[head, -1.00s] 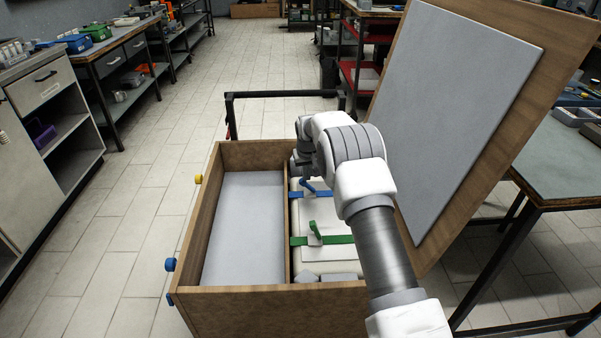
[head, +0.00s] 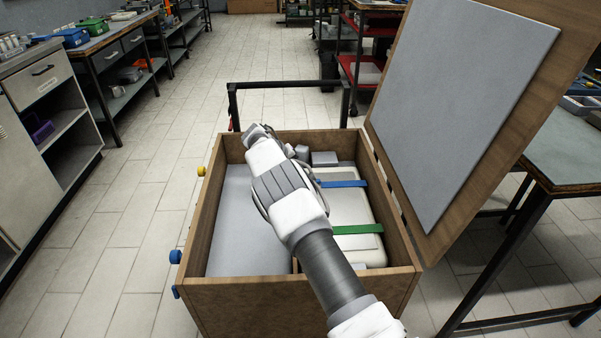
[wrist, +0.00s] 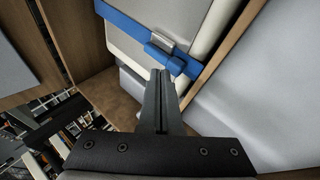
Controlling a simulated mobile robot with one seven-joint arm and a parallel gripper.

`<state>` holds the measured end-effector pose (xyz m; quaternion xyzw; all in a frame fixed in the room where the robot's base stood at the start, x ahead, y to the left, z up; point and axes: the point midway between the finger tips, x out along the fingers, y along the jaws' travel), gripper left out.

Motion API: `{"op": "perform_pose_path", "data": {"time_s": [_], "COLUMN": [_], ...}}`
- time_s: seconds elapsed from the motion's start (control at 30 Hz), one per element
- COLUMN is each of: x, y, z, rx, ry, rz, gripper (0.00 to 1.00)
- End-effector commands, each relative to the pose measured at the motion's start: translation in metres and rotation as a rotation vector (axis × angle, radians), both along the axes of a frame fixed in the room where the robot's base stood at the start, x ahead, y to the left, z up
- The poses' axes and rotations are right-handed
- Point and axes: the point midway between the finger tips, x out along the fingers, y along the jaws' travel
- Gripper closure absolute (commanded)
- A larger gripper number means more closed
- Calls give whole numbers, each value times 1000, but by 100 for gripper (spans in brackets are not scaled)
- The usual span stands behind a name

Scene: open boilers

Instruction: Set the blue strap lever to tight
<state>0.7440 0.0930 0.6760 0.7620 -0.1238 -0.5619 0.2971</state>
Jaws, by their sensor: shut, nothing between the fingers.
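A blue strap (head: 345,184) crosses a pale case (head: 350,210) in the right half of a wooden crate. In the wrist view the blue strap (wrist: 118,22) carries a grey buckle (wrist: 161,43) and a blue lever (wrist: 160,55). The lever appears to lie low along the strap, but I cannot tell its exact angle. My gripper (wrist: 160,73) is shut and empty, its tips just short of the lever in the picture; I cannot tell whether they touch. In the head view my arm hides the gripper and most of the lever.
A green strap (head: 357,229) crosses the same case nearer the front. The crate (head: 300,296) has a raised lid (head: 515,115) on the right and an empty-looking grey left compartment (head: 232,245). A dark handle rail (head: 290,85) stands behind. A bench (head: 565,160) is at right.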

Motion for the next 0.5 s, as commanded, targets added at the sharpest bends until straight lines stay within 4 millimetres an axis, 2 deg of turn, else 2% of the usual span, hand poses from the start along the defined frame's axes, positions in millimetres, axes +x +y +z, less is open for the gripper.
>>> {"op": "perform_pose_path", "data": {"time_s": [0.5], "x": [0], "y": [-15], "z": [-3], "rx": [3], "ry": [1], "rz": [1], "gripper": [100]}}
